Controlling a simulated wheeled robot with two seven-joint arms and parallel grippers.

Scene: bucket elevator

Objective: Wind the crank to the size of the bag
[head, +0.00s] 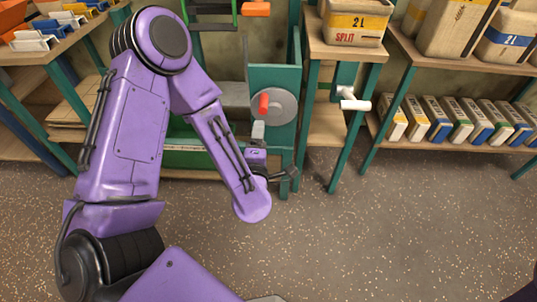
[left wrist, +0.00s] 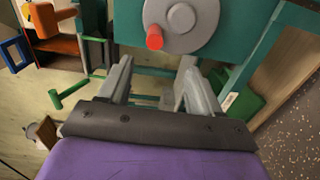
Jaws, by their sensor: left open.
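The crank is a grey disc (head: 284,106) with a red-orange knob (head: 264,104), on the front of a teal machine housing (head: 285,75). In the left wrist view the disc (left wrist: 190,18) and knob (left wrist: 154,38) are just beyond my fingers. My left gripper (left wrist: 157,68) is open and empty, its two grey fingers apart, with the knob above the gap and not between them. In the head view the left gripper (head: 284,174) is below the disc. A bag marked "2 L SPLIT" (head: 355,27) stands on the stand right of the machine. My right gripper is out of view.
A white handle (head: 354,104) sticks out from the stand right of the machine. A shelf at right holds larger bags (head: 465,27) above and a row of several boxes (head: 440,118) below. A rack with coloured bins (head: 35,38) is at upper left. The speckled floor in front is clear.

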